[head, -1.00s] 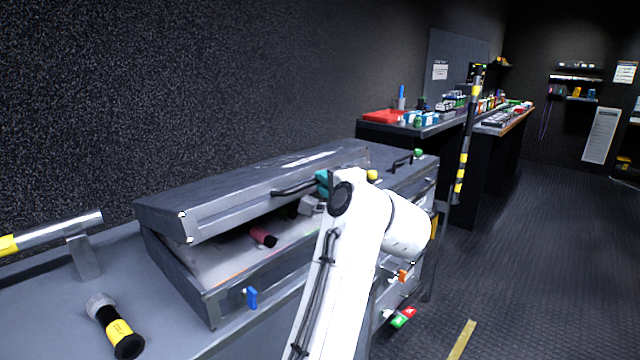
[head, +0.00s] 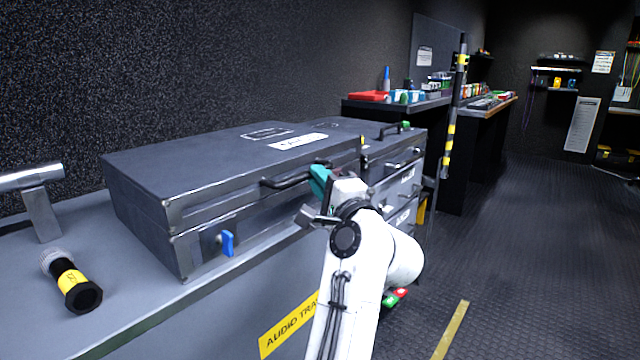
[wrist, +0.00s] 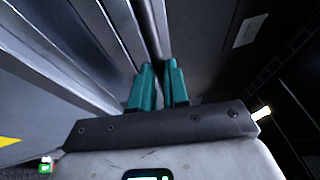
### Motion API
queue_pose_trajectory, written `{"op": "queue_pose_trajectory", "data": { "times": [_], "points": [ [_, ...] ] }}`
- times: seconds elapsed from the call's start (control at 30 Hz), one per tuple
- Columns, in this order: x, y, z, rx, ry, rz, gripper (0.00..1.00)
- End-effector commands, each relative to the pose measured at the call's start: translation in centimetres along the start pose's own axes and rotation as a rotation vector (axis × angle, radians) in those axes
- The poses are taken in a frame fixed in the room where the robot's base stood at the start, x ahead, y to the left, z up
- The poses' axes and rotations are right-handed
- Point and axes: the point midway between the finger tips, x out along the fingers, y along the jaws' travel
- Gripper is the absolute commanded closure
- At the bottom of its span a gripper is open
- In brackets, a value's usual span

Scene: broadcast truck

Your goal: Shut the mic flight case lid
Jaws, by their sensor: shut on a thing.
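The mic flight case (head: 262,225) is a grey box with metal edges on the counter at left. Its lid (head: 195,165) lies down level on the base, with only a thin seam along the front; no inside shows. A blue latch (head: 228,243) sits on the front. A dark handle (head: 288,181) is on the lid's front edge. My gripper (head: 319,180), with teal fingers, is at the right end of this handle and shut on it. In the wrist view the fingers (wrist: 160,84) are close together around a dark bar, and the exact grip is partly hidden.
A microphone with a yellow band (head: 70,280) lies on the counter (head: 125,315) at left, near a metal stand (head: 40,205). A second grey case (head: 385,150) is just right of the lid. A striped pole (head: 452,120) stands beyond. The floor (head: 530,250) at right is open.

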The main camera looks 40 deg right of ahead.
Motion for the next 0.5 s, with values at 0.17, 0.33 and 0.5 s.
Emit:
{"op": "queue_pose_trajectory", "data": {
  "times": [0.17, 0.33, 0.5],
  "points": [
    [-0.11, 0.82, -0.18, -0.002, 0.001, 0.012, 1.0],
    [-0.14, 1.04, -0.24, -0.003, 0.001, 0.018, 1.0],
    [-0.17, 1.21, -0.3, -0.004, 0.002, 0.022, 0.8]
  ]
}}
